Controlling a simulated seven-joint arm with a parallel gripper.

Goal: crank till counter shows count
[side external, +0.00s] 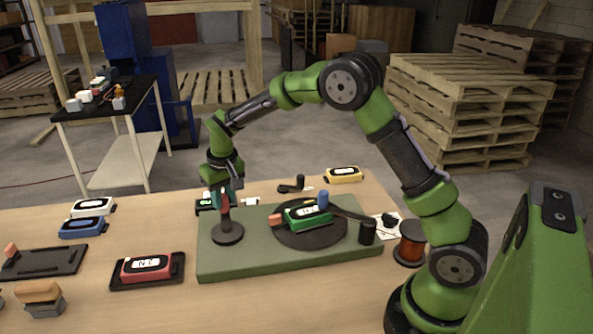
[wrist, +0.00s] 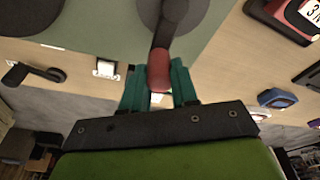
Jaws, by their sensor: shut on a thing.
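A crank stands at the left of the green base plate (side external: 290,262); its dark round foot (side external: 227,235) and upright red grip (side external: 223,203) show in the side view. My gripper (side external: 224,189) is shut on the red grip from above. In the wrist view the teal fingers of my gripper (wrist: 158,86) lie on both sides of the red grip (wrist: 158,68). A green detector (side external: 309,216) rests on a dark turntable (side external: 299,243).
A blue-topped post (side external: 323,198) and dark bar stand by the turntable. A red detector (side external: 147,267) lies in a black tray at front left. Blue (side external: 83,227), white (side external: 95,207) and yellow (side external: 344,174) detectors lie around the plate. A copper-coloured spool (side external: 410,245) stands at right.

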